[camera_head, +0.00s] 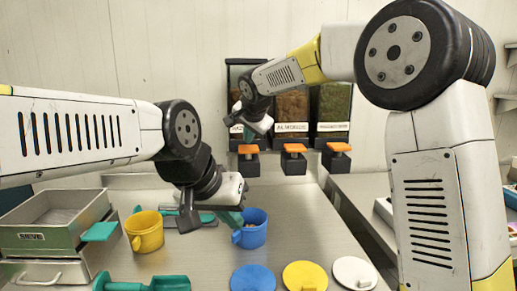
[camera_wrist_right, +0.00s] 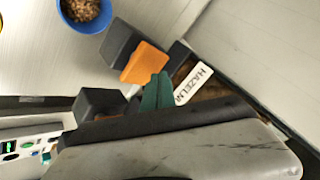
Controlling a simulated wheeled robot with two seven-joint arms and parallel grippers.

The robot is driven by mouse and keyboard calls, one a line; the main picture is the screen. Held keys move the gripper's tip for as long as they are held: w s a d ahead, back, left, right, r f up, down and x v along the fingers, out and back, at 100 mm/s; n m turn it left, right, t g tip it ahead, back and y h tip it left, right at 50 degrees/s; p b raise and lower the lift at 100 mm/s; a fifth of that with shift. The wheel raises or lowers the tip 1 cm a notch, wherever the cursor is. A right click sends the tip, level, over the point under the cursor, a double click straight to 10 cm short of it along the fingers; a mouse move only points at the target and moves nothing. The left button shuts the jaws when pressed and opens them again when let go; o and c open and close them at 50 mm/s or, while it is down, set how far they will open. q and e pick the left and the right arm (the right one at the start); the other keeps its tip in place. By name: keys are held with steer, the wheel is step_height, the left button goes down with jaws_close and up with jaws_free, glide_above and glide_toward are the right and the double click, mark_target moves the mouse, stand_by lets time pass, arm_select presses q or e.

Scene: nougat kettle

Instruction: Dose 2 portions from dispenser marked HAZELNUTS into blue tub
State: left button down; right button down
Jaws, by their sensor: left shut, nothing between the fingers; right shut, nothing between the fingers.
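The dispenser marked HAZELNUTS is partly in the right wrist view, where its label (camera_wrist_right: 193,83) reads "HAZELN" before it is cut off. Its orange lever (camera_wrist_right: 145,62) shows beside my right gripper (camera_wrist_right: 159,80). In the head view my right gripper (camera_head: 248,132) is shut in front of the left dispenser, just above its orange lever (camera_head: 248,149); contact is unclear. The blue tub (camera_head: 252,236) stands on the counter below, with brown pieces inside; it also shows in the right wrist view (camera_wrist_right: 88,28). My left gripper (camera_head: 231,218) is shut and empty close by the tub's handle.
Two more dispensers with orange levers (camera_head: 294,148) (camera_head: 339,147) hang to the right. A yellow tub (camera_head: 145,236) stands left of the blue one, near a metal sieve box (camera_head: 45,236). Blue, yellow and white lids (camera_head: 253,279) (camera_head: 304,275) (camera_head: 354,272) lie in front.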

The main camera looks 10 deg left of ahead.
mark_target(249, 148)
steer(key=shift+f, duration=0.25)
steer(key=shift+f, duration=1.1)
stand_by(1.1)
steer(key=shift+r, duration=1.5)
steer(key=shift+r, duration=2.5)
stand_by(0.5)
